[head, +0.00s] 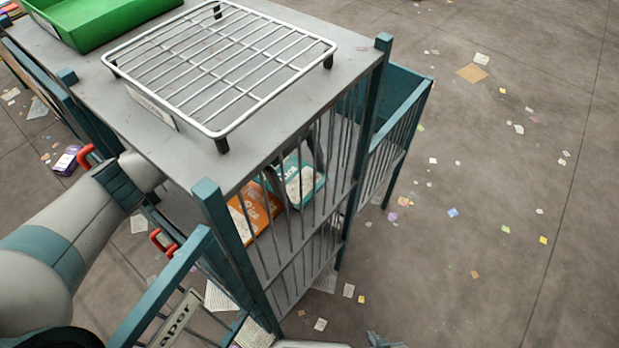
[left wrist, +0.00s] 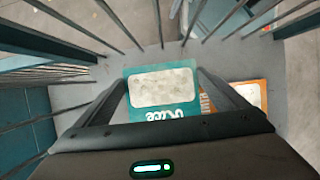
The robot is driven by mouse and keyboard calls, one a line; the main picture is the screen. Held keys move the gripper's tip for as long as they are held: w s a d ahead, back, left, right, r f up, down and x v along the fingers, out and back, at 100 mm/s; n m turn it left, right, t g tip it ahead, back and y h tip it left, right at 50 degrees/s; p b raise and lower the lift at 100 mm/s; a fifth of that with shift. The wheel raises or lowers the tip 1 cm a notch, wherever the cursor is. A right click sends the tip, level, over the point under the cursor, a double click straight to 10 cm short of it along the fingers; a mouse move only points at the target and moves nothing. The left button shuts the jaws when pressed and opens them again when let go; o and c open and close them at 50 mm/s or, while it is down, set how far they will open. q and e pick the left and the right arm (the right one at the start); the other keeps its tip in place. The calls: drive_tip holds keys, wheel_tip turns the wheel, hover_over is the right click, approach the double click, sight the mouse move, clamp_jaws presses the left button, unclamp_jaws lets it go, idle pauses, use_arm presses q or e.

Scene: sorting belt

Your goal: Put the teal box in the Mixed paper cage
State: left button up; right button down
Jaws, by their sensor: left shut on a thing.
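The teal box (head: 304,183) is inside the barred cage (head: 285,236), beside an orange box (head: 252,212), seen through the bars. In the left wrist view the teal box (left wrist: 165,88) lies between the two fingers of my left gripper (left wrist: 160,80), which is shut on it. The orange box (left wrist: 246,96) is just right of the fingers there. Whether the teal box touches the shelf is unclear. My left arm enters under the cage's top from the left; the top hides most of the hand. A teal-framed panel bears a label (head: 176,319) ending in "aper".
The grey top (head: 350,62) carries a wire rack (head: 225,62) and a green tray (head: 95,30). Bars and posts stand close around the hand. Another teal bin (head: 404,95) adjoins behind. The floor at right is open, with scattered paper scraps.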

use_arm(q)
drive_tip(key=shift+w+d, duration=0.4)
drive_tip(key=shift+w, duration=0.2)
drive_tip(key=shift+w+d, duration=0.4)
drive_tip(key=shift+w, duration=0.2)
use_arm(e)
drive_tip(key=shift+w+a+r, duration=0.1)
drive_tip(key=shift+w+a, duration=0.05)
drive_tip(key=shift+w, duration=0.05)
use_arm(q)
drive_tip(key=shift+f, duration=1.75)
use_arm(e)
drive_tip(key=shift+a+r, duration=0.15)
drive_tip(key=shift+r, duration=0.1)
